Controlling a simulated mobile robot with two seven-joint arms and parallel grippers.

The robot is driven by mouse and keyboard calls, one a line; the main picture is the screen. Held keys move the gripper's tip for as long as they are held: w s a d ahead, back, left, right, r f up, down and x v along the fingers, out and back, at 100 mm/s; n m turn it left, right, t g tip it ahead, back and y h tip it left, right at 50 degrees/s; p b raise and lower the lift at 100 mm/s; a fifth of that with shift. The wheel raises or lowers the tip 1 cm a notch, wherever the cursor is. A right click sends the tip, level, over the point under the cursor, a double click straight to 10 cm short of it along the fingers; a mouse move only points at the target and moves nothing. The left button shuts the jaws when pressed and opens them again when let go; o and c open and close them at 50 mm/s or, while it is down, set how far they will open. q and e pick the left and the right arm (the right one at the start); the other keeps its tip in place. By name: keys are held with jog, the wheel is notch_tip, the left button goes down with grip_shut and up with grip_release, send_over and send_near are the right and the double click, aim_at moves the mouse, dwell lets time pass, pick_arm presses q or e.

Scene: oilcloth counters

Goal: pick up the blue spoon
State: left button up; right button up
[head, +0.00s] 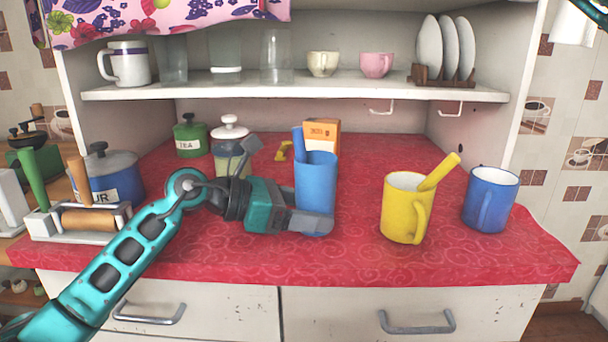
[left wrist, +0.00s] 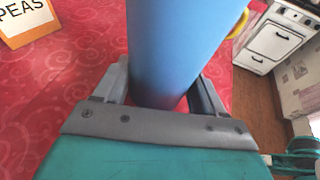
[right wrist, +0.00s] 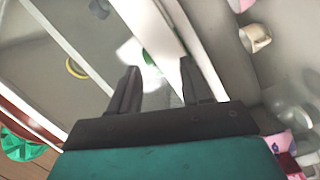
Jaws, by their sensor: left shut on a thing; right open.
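A blue spoon (head: 298,141) stands in a tall blue cup (head: 316,180); only its handle shows above the rim, leaning left. The cup stands on the red counter. My left gripper (head: 312,214) is shut on the lower part of the blue cup, not on the spoon. In the left wrist view, the blue cup (left wrist: 178,45) fills the space between the fingers, and the spoon does not show. My right gripper (right wrist: 157,82) is open and empty in the right wrist view, away from the cup.
A yellow mug (head: 403,210) with a yellow spoon (head: 440,171) and a blue mug (head: 490,200) stand to the right. An orange box (head: 322,133) is behind the cup. A glass jar (head: 230,150) stands behind my left gripper. A shelf (head: 300,88) hangs above.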

jog(key=s+a+f+m+g+y, duration=0.1)
jog(key=a+f+m+g+y, duration=0.15)
jog(key=a+f+g, duration=0.55)
jog(key=g+y, duration=0.3)
jog(key=g, duration=0.3)
send_near(302, 130)
jog(key=shift+m+h, duration=0.25)
jog(key=shift+m, duration=0.2)
jog(key=x, duration=1.1)
jog(key=shift+a+f, duration=0.25)
jog(key=shift+a, duration=0.15)
jog(key=shift+c, duration=0.4)
grip_shut()
jog(key=shift+d, duration=0.1)
